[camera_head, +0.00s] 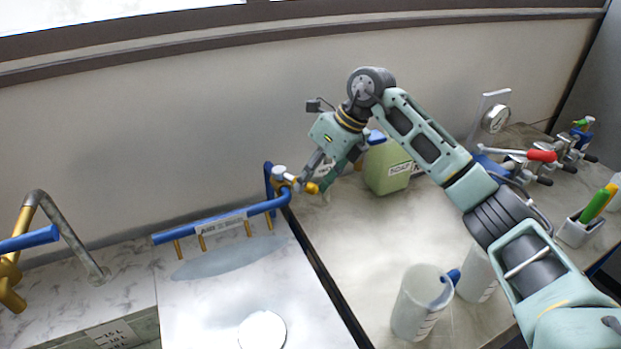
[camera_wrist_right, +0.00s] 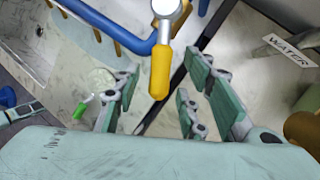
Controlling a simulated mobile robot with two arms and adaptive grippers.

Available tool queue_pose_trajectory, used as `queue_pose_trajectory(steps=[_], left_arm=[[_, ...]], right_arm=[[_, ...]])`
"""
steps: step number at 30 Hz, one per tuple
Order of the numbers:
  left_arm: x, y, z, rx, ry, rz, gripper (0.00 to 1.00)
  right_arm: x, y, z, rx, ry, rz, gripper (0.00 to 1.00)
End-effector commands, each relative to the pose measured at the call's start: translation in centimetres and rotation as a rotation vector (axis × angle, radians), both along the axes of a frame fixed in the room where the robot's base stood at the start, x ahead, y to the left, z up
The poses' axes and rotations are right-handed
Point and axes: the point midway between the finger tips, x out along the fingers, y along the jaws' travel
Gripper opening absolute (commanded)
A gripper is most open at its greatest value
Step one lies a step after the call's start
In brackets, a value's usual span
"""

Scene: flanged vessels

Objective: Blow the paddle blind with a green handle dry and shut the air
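A blue air pipe (camera_head: 225,222) with short brass nozzles runs above the wet-looking marble top. At its right end is a valve with a yellow lever (camera_head: 311,188). My right gripper (camera_head: 316,173) is at this lever. In the right wrist view the gripper (camera_wrist_right: 162,78) is open, with the yellow lever (camera_wrist_right: 160,74) between its spread fingers and apart from them. A pale round disc (camera_head: 262,330), apparently the paddle blind, lies at the bottom edge of the head view. In the wrist view a green handle (camera_wrist_right: 79,110) shows beside it. My left gripper is not in view.
A green soap jug (camera_head: 387,168) stands close behind my right gripper. Beakers (camera_head: 420,305) stand below my right arm. A holder (camera_head: 580,232) with green and yellow handles and red-handled valves (camera_head: 540,156) are at the right. A bent pipe (camera_head: 72,235) rises at the left.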

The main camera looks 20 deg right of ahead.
Motion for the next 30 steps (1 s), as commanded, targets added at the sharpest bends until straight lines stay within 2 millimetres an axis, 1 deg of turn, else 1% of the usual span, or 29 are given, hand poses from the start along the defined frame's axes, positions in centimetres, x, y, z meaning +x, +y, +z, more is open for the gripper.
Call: queue_pose_trajectory(steps=[5,12,16,21,30], left_arm=[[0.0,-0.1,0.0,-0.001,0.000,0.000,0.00],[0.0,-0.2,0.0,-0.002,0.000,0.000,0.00],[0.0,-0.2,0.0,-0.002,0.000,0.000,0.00],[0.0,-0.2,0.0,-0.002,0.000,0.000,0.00],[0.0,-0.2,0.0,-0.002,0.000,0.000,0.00]], right_arm=[[-0.4,-1.3,2.8,-0.001,-0.006,-0.003,0.38],[-1.3,-3.4,7.3,0.000,-0.004,-0.003,0.38],[-1.7,-4.3,9.1,0.000,-0.004,-0.003,0.38],[-2.0,-4.8,10.2,-0.001,-0.002,-0.001,0.38],[-2.0,-4.9,10.4,0.000,-0.001,-0.001,0.38]])
